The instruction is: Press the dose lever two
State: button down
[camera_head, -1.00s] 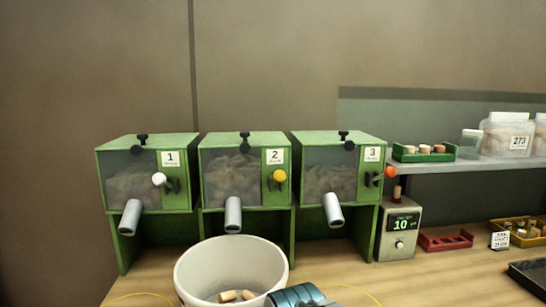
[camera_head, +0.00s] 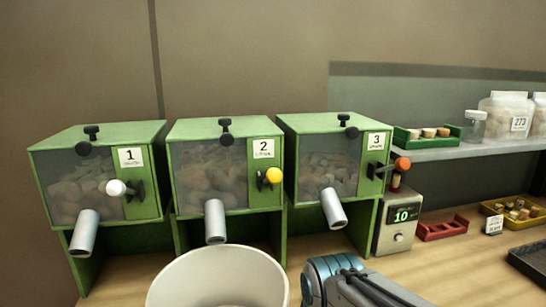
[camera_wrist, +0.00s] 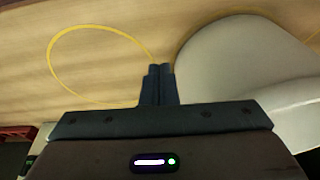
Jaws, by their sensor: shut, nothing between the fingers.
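Dispenser two (camera_head: 210,177) is the middle of three green boxes with clear fronts holding cork stoppers. Its label reads 2, and its dose lever has a yellow knob (camera_head: 273,175) on the right side of the front. A grey spout (camera_head: 215,222) points down from it. In the head view my arm shows at the bottom, right of the white bucket, below and in front of the dispensers; the fingertips are out of that view. In the wrist view my gripper (camera_wrist: 160,68) is shut and empty above the wooden table, beside the bucket. The lever is not in the wrist view.
Dispenser three (camera_head: 325,170), with an orange knob (camera_head: 402,164), stands right. A display box (camera_head: 398,222) reads 10.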

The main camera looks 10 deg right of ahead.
jog(key=w+d+r+y+p, duration=0.1)
jog(key=w+r, duration=0.3)
jog(key=r, duration=0.9)
jog(key=w+d+r+t+y+p, duration=0.1)
jog(key=w+r+p, duration=0.3)
jog(key=r, duration=0.9)
jog(key=w+d+r+y+p, duration=0.1)
jog(key=w+r, duration=0.5)
jog(key=r, duration=0.8)
jog(key=d+p, duration=0.1)
jog(key=d, duration=0.1)
jog(key=shift+w+d+n+t, duration=0.2)
jog(key=shift+d+n+t, duration=0.1)
jog(key=shift+d+n, duration=0.1)
send_near(270, 178)
jog(key=w+d+f, duration=0.2)
jog(key=w+d, duration=0.1)
jog(key=d, duration=0.1)
jog(key=shift+w+a+f, duration=0.15)
jog(key=shift+a+f, duration=0.6)
jog(key=shift+f, duration=0.05)
jog(key=shift+w+a+f, duration=0.15)
jog(key=shift+a+f, duration=0.6)
jog(key=shift+f, duration=0.1)
